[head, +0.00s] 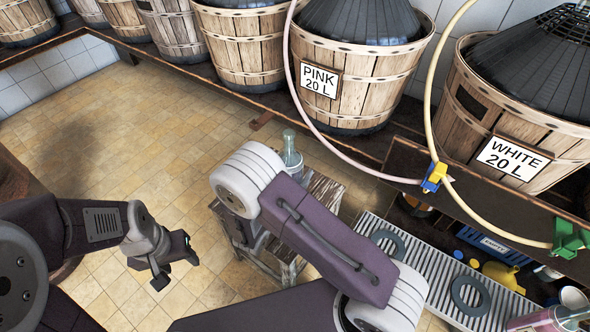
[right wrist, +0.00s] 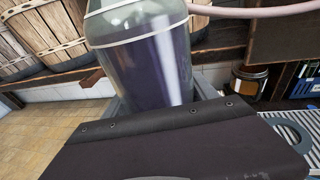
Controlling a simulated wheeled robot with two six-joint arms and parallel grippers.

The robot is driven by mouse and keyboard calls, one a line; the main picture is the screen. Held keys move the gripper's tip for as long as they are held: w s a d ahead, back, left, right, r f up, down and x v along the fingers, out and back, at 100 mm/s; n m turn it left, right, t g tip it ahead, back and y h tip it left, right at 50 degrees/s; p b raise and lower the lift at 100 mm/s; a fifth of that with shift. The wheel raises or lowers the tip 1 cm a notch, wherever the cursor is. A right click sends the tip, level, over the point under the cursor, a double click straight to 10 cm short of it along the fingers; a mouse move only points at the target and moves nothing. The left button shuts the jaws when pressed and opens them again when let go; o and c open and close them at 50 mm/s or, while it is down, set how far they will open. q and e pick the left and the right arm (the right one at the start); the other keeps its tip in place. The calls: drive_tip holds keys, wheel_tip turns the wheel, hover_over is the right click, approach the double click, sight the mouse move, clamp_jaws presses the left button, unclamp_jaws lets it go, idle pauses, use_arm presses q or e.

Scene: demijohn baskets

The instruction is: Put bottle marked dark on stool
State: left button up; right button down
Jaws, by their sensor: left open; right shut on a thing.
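A clear glass bottle (head: 290,158) shows its neck and shoulder above my right arm in the head view. In the right wrist view the bottle (right wrist: 148,62) fills the top middle, with dark purplish liquid inside; no mark is readable. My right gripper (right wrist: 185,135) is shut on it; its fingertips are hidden. The grey wooden stool (head: 325,192) is partly covered by my right arm. The bottle appears over the stool top, but its base is hidden, so I cannot tell whether they touch. My left gripper (head: 168,268) is open and empty above the tiled floor.
Basketed demijohns marked PINK (head: 318,80) and WHITE (head: 512,158) stand on the rear shelf. Hoses hang down in front. A slatted grey rack (head: 425,262) with rings lies at right. Another bottle, with pink liquid (head: 535,321), is at bottom right. The floor at left is clear.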

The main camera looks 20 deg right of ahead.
use_arm(q)
drive_tip(key=shift+f, duration=0.25)
use_arm(e)
drive_tip(key=shift+f, duration=0.25)
use_arm(q)
drive_tip(key=shift+f, duration=0.1)
use_arm(e)
drive_tip(key=shift+f, duration=0.2)
drive_tip(key=shift+c, duration=1.3)
unclamp_jaws()
use_arm(q)
wheel_tip(320, 180, up, 4)
drive_tip(key=p, duration=0.3)
drive_tip(key=shift+f+p, duration=0.15)
drive_tip(key=shift+p, duration=0.15)
use_arm(e)
drive_tip(key=v, duration=1.2)
drive_tip(key=shift+s, duration=0.1)
